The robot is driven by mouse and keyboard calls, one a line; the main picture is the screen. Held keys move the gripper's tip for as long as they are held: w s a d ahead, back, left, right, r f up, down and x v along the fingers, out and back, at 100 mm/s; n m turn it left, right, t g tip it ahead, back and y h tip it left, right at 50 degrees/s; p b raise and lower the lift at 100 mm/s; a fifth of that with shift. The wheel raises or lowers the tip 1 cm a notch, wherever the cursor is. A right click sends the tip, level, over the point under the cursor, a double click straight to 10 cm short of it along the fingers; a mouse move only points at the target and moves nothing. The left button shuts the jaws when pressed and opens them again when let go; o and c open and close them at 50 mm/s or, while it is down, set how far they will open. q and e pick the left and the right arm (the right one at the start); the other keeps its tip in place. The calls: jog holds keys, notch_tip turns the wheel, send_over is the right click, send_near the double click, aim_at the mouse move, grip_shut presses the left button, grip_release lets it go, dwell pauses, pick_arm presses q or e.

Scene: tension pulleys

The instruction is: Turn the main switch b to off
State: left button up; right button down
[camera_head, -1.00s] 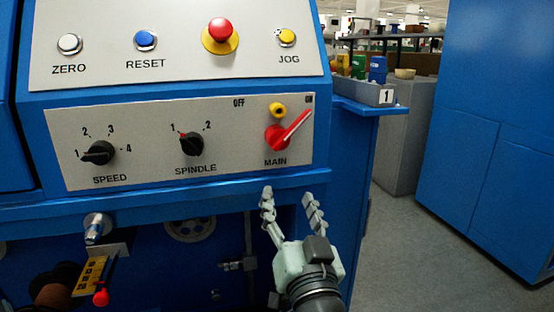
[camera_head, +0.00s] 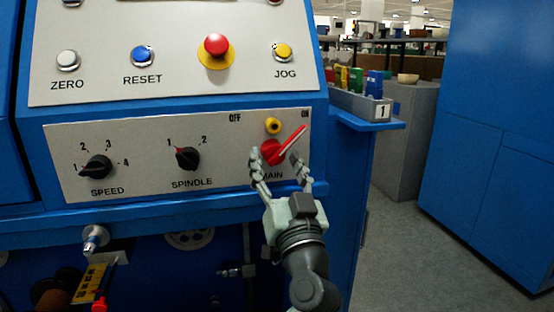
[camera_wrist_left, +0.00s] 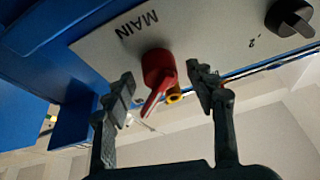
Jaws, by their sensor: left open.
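The red main switch (camera_head: 289,141) is on the lower white panel, above the label MAIN. Its handle points up and right toward ON; OFF is printed at the upper left. In the left wrist view the red switch (camera_wrist_left: 157,70) shows between my two fingers. My left gripper (camera_head: 277,166) is open, just in front of the panel at the switch, with a fingertip on each side of the red knob. I cannot tell whether either finger touches it. The left gripper also shows in its wrist view (camera_wrist_left: 161,82). My right gripper is not in view.
The black spindle knob (camera_head: 187,158) and speed knob (camera_head: 96,167) are to the left. A red emergency button (camera_head: 216,46) is above. A blue ledge (camera_head: 120,219) juts out below the panel.

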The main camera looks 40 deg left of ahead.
pick_arm(q)
grip_shut()
dwell(0.3)
jog(key=shift+f, duration=0.1)
